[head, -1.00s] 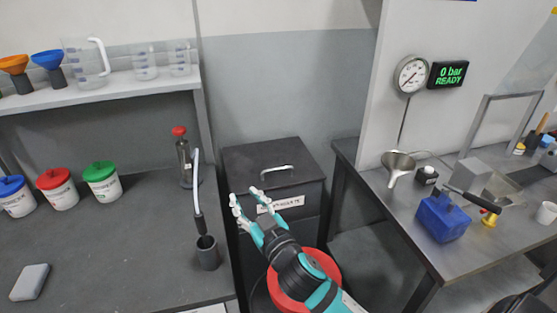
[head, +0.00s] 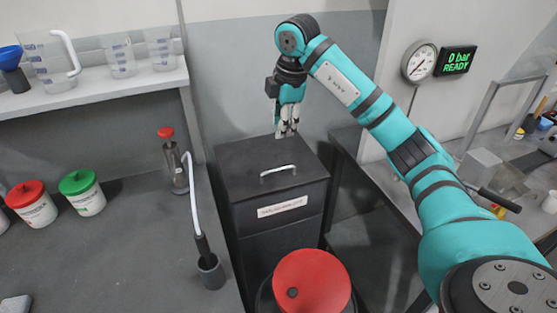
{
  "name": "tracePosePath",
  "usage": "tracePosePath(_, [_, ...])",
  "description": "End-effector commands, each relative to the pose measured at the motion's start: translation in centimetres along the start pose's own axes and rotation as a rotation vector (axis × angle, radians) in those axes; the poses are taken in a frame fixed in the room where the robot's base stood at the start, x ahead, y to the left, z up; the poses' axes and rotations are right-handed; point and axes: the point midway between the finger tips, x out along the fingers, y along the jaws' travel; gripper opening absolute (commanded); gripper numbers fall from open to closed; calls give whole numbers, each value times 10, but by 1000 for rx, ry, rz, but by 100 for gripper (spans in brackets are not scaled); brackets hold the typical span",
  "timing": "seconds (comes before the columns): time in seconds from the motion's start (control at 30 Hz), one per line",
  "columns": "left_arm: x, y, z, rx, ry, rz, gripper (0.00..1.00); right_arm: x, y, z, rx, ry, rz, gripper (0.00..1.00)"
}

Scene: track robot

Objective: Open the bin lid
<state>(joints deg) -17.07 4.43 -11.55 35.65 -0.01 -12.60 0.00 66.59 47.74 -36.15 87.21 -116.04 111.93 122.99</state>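The bin is a dark grey box with a flat lid (head: 245,165) on top, and the lid lies closed. A pale bar handle (head: 278,170) sits on the lid, and a white label (head: 282,207) is on the front face. My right gripper (head: 286,133) hangs with its fingers pointing down over the back part of the lid, behind the handle. Its fingers look apart with nothing between them. I cannot tell its exact height above the lid, but it does not hold the handle. My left gripper is not in view.
A round red lid (head: 315,280) stands in front of the bin. The left bench (head: 120,250) holds red and green lidded tubs, a bottle and a hose in a dark cup (head: 211,271). The right bench, a gauge (head: 419,62) and a display (head: 456,60) are at right.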

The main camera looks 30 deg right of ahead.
Motion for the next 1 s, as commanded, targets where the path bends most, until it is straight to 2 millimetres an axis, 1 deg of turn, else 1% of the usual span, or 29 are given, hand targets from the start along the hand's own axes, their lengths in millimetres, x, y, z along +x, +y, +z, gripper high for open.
tracePosePath(0.03, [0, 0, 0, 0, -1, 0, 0, -5, 0, 10, 33, -32, -7, 34])
tracePosePath(0.1, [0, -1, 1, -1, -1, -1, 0, -6, -2, 18, 60, -58, -16, 34])
tracePosePath(0.17, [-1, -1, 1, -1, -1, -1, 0, -3, -2, 20, 68, -65, -20, 34])
tracePosePath(0.23, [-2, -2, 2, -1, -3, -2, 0, 6, -3, 20, 67, -66, -22, 34])
tracePosePath(0.37, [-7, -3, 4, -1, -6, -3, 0, 30, -3, 21, 64, -64, -23, 34])
tracePosePath(0.8, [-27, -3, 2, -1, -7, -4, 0, 124, -5, 25, 62, -61, -22, 34])
tracePosePath(0.9, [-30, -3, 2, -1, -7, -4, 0, 141, -6, 26, 61, -60, -21, 34])
tracePosePath(1.0, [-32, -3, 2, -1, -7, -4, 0, 153, -5, 27, 62, -61, -20, 34])
